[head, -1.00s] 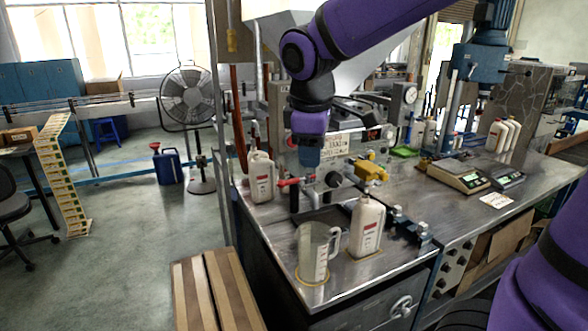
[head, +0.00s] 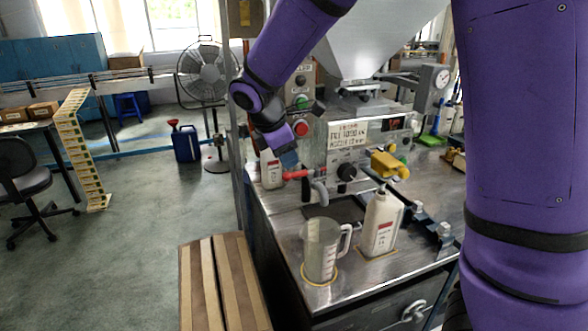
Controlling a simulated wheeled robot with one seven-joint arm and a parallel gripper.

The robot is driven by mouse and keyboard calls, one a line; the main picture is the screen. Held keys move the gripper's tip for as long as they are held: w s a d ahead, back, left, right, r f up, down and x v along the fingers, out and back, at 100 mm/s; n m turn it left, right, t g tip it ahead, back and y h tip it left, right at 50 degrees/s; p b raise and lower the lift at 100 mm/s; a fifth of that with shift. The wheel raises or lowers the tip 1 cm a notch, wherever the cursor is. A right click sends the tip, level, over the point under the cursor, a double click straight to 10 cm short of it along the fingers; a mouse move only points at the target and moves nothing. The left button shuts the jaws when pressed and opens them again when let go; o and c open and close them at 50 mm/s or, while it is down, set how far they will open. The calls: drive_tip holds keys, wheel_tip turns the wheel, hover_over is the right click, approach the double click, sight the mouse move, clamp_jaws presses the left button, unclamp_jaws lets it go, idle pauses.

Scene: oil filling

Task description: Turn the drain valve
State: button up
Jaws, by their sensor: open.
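The drain valve shows a red lever handle (head: 298,174) above a grey spout (head: 320,190) on the front of the filling machine. The handle points left. A clear measuring jug (head: 320,252) stands upright on the bench in front of the spout.
A yellow valve (head: 390,165) and a black knob (head: 346,172) are right of the handle. A slatted wooden platform (head: 222,285) lies front left; open floor is further left.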

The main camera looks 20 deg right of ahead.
sight(294, 173)
drive_tip(key=shift+x, duration=3.05)
clamp_jaws()
